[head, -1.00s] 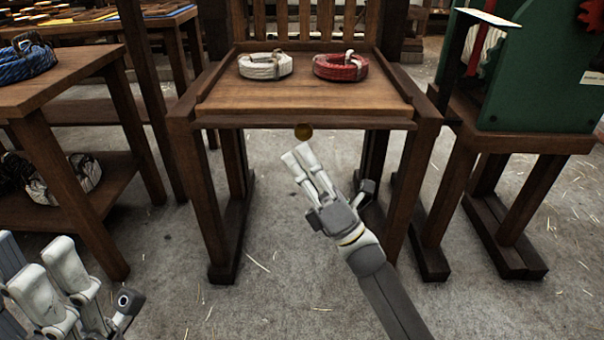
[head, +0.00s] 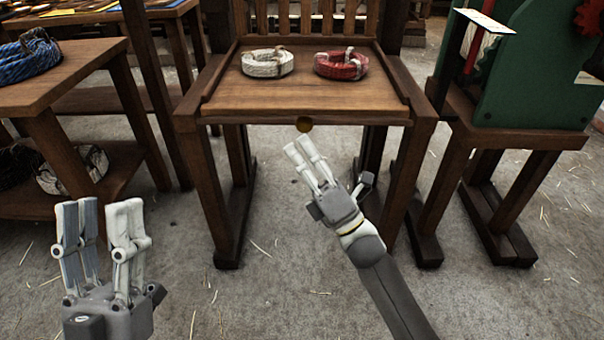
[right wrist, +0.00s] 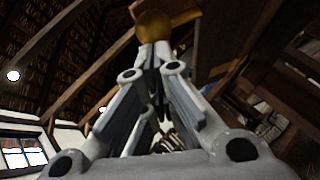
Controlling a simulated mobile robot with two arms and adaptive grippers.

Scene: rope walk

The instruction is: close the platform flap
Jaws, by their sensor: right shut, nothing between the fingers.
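The wooden platform (head: 300,96) stands in the middle of the head view. Its board lies flat, with a dark strip along the front edge. A round brass knob (head: 304,124) sits at the middle of that edge; it also shows in the right wrist view (right wrist: 152,25). I cannot tell which part is the flap. My right gripper (head: 300,145) is shut and empty, its fingertips just below the knob. In the right wrist view its fingertips (right wrist: 154,50) point at the knob; contact cannot be told. My left gripper (head: 100,204) is open and empty at lower left, apart from the platform.
A white rope coil (head: 268,63) and a red rope coil (head: 341,65) lie on the platform. A table with blue rope (head: 28,58) stands at left. A green machine (head: 540,75) on a wooden stand is at right. The floor in front is clear apart from straw.

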